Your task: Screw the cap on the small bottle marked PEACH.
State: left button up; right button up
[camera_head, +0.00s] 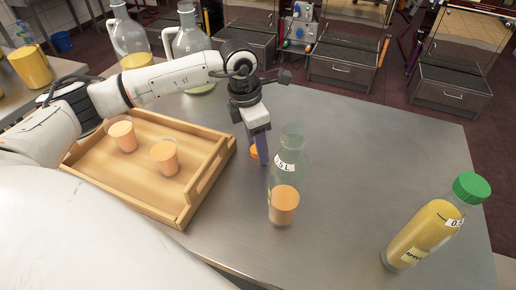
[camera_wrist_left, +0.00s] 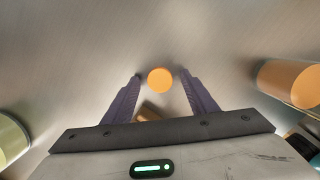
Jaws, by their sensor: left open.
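A clear bottle (camera_head: 284,195) with orange liquid in its lower part and a "0.5 L" label stands upright and uncapped on the steel table; no PEACH mark can be read. It seems to show partly at the right of the left wrist view (camera_wrist_left: 290,82). My left gripper (camera_head: 257,155) points down just left of this bottle, open. A small orange cap (camera_head: 254,153) shows by its fingers. In the left wrist view the round orange cap (camera_wrist_left: 159,80) lies between the spread fingertips (camera_wrist_left: 160,76), with a gap on each side. My right gripper is out of view.
A bottle of yellow liquid marked APPLE (camera_head: 424,235) with a green cap (camera_head: 471,188) stands at the right. A wooden tray (camera_head: 208,178) with two orange-filled glasses (camera_head: 164,157) is at the left. Large glass jugs (camera_head: 190,45) stand behind. The table's right middle is clear.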

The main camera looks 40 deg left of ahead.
pick_arm(q)
jog(key=c, duration=1.2)
notch_tip(320, 180, up, 10)
